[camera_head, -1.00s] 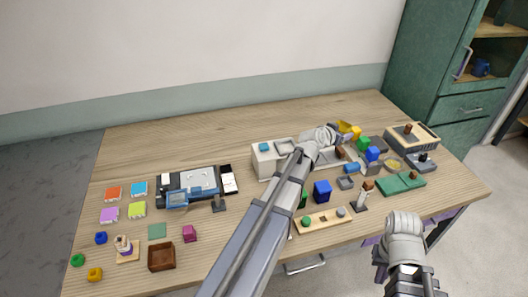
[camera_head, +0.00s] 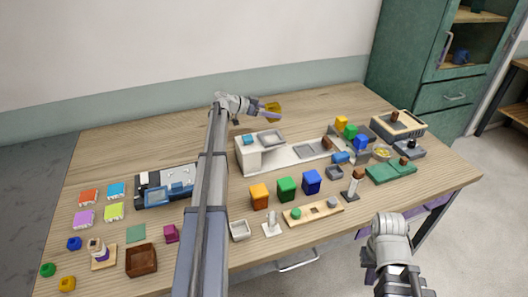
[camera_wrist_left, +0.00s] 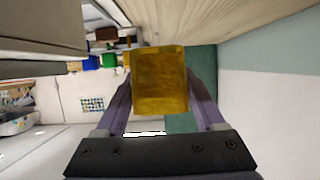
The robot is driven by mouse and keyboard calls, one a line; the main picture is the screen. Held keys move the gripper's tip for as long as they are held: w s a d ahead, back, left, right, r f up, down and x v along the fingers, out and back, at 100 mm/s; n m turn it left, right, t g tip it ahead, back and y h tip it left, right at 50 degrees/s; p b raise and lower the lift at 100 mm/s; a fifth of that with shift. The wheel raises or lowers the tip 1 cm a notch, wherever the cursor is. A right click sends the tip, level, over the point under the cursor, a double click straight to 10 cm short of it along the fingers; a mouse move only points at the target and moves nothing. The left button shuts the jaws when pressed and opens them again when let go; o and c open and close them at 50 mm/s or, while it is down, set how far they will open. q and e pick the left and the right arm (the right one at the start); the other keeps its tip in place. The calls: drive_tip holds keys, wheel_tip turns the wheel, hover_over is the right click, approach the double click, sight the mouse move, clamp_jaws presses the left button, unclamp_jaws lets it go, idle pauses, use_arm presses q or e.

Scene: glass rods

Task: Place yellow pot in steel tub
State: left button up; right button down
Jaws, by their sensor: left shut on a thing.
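My left gripper (camera_head: 258,110) is shut on the yellow pot (camera_head: 273,112), holding it above the back of the table, behind the white unit. In the left wrist view the yellow pot (camera_wrist_left: 160,80) sits between the two fingers and fills the space between them. Two grey basins lie below and to the right of the pot: one (camera_head: 271,135) on the white unit and a flatter one (camera_head: 312,149) farther right. I cannot tell for sure which is the steel tub. My right arm (camera_head: 388,245) is low at the table's front right; its fingers are not clear.
Yellow, green and blue blocks (camera_head: 350,131) stand to the right of the basins. Orange, green and blue bins (camera_head: 287,189) stand in front of the white unit (camera_head: 248,157). The table's back strip (camera_head: 160,135) is clear. A green cabinet (camera_head: 440,60) stands behind on the right.

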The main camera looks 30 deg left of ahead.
use_arm(q)
drive_tip(key=shift+f+b, duration=5.1)
drive_tip(key=shift+f, duration=0.05)
drive_tip(key=shift+r, duration=0.2)
drive_tip(key=shift+f, duration=0.15)
drive_tip(key=o, duration=1.5)
drive_tip(key=shift+s+a+r+p, duration=0.15)
drive_tip(key=shift+s+r+p, duration=0.1)
drive_tip(key=shift+r+p, duration=0.1)
drive_tip(key=p+v, duration=0.4)
drive_tip(key=v, duration=0.7)
drive_tip(key=shift+s+r, duration=0.1)
drive_tip(key=shift+s, duration=0.1)
